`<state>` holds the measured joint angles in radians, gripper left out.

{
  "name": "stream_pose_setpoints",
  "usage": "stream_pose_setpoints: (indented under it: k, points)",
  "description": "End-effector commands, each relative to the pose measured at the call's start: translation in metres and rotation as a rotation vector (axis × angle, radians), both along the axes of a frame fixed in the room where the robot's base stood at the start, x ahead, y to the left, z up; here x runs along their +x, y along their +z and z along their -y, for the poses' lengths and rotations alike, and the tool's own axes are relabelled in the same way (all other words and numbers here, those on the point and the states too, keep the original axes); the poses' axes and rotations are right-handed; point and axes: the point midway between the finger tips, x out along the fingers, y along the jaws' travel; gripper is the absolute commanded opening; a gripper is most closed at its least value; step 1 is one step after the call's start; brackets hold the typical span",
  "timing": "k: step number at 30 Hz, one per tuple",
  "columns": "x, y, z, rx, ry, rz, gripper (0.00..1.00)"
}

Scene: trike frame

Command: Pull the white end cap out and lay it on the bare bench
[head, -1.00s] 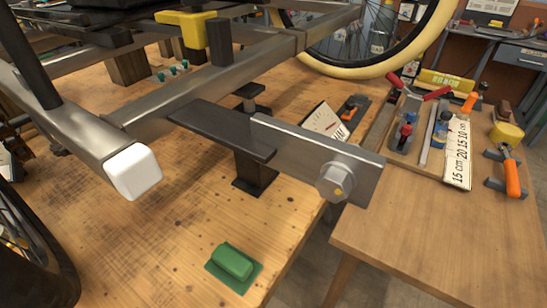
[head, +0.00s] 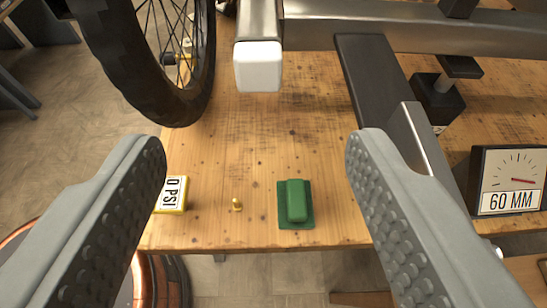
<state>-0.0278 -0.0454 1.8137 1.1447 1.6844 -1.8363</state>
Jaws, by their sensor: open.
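The white end cap (head: 258,67) is a rounded block on the end of a square steel frame tube (head: 259,22), at the top middle of the head view. It faces me and sits above the wooden bench (head: 260,138). My gripper (head: 257,150) is open and empty, its two grey studded fingers wide apart at the left and right. The cap shows beyond the fingertips, between their lines, and neither finger touches it. Bare bench wood shows below the cap in the picture.
A black tyre (head: 165,75) stands left of the cap. A dark bar (head: 375,85) and a "60 MM" gauge (head: 508,181) are at right.

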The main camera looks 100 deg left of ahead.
Motion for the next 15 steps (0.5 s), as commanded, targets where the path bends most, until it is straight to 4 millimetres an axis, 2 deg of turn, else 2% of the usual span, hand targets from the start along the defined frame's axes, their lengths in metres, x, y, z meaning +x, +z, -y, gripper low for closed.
stream_pose_setpoints:
  k: [15]
  points:
    - [-0.019, -0.032, -0.075, -0.003, 0.002, -0.002, 0.60]
